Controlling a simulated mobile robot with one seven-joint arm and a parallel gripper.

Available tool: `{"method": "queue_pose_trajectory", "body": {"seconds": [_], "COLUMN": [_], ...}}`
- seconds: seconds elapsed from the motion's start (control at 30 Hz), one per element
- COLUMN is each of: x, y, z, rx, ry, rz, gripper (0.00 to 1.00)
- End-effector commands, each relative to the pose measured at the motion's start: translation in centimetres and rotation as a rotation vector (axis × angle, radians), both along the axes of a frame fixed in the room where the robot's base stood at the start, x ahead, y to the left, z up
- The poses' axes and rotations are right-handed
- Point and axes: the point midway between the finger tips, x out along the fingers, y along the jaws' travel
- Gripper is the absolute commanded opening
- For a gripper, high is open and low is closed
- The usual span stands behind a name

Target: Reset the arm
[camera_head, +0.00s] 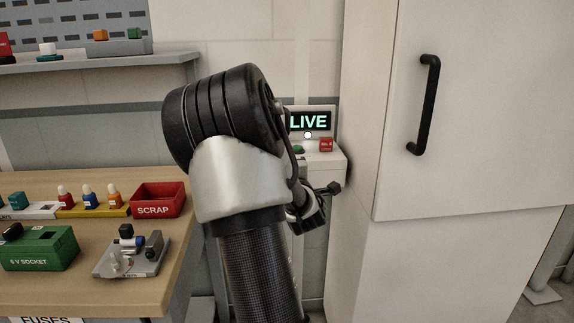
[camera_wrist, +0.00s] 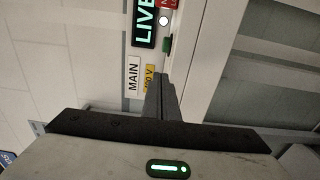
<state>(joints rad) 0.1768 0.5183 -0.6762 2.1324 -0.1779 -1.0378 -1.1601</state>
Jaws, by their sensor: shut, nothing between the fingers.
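My arm rises in the middle of the head view and bends over toward the wall. My gripper (camera_wrist: 162,85) shows in the wrist view with its fingers together and nothing between them. In the head view my arm's elbow hides part of the space around it. The gripper is near a white wall box with a lit LIVE sign (camera_head: 309,122), which also shows in the wrist view (camera_wrist: 144,22). The wrist view shows a green part (camera_wrist: 167,45) just beyond the fingertips; whether they touch it I cannot tell.
A wooden bench (camera_head: 182,235) on the left holds a red SCRAP bin (camera_head: 158,199), a green 6 V socket block (camera_head: 40,248) and a grey fixture (camera_head: 132,258). A tall white cabinet (camera_head: 480,110) with a black handle (camera_head: 428,105) stands close on the right.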

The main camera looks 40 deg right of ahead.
Motion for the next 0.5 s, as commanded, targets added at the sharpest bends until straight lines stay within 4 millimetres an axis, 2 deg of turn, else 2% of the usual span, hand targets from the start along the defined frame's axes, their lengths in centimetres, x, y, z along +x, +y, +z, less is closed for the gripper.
{"method": "queue_pose_trajectory", "body": {"seconds": [0.37, 0.5], "x": [0.0, 0.2], "y": [0.1, 1.9], "z": [0.0, 0.5], "rx": [0.010, 0.156], "ry": [-0.002, -0.031], "rz": [-0.001, -0.011], "gripper": [0.00, 0.00]}}
